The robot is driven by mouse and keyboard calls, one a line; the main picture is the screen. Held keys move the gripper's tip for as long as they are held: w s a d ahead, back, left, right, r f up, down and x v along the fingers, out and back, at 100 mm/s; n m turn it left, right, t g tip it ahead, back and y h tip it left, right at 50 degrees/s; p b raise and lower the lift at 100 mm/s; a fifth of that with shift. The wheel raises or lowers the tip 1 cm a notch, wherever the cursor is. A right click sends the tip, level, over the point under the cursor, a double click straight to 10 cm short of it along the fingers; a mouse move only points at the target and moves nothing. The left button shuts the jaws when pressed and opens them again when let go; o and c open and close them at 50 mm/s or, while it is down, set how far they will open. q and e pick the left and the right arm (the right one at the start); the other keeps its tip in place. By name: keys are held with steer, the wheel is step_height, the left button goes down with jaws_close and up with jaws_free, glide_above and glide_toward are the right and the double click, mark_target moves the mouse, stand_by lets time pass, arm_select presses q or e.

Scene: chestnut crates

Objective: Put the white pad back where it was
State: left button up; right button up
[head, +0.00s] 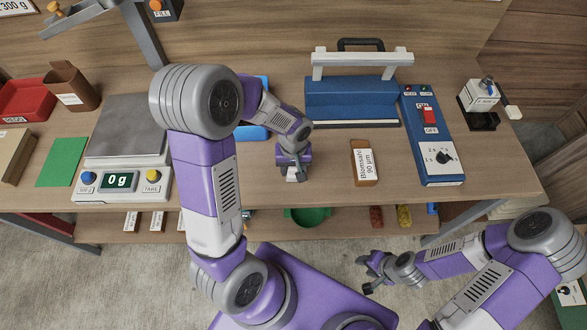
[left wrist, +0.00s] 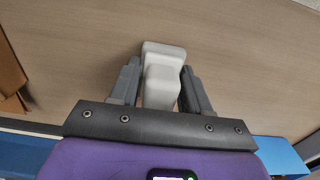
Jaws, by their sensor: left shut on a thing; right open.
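The white pad (left wrist: 161,78) is a small pale block between the two grey fingers of my left gripper (left wrist: 160,88) in the left wrist view. The gripper is shut on it, with the bare wood of the bench behind it. In the head view my left gripper (head: 293,174) points down over the front middle of the bench, left of the labelled brown box. There the pad is mostly hidden by the gripper, and I cannot tell whether it touches the wood. My right gripper (head: 371,274) is open and empty, in front of the bench over the floor.
The small brown box (head: 364,163) stands right of my left gripper. A blue sealer (head: 350,98) stands behind, with a blue control box (head: 431,135) to its right. A scale (head: 121,185) reading 0 g and a green sheet (head: 62,162) are left. Bare wood surrounds my left gripper.

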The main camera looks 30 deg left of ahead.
arm_select(q)
steer(key=shift+f, duration=0.3)
steer(key=o, duration=0.6)
steer(key=shift+f, duration=0.1)
steer(key=shift+c, duration=0.2)
steer(key=o, duration=0.5)
steer(key=shift+c, duration=0.2)
steer(key=shift+r, duration=0.2)
step_height(320, 180, up, 12)
steer(key=p, duration=0.2)
steer(key=shift+p, duration=0.4)
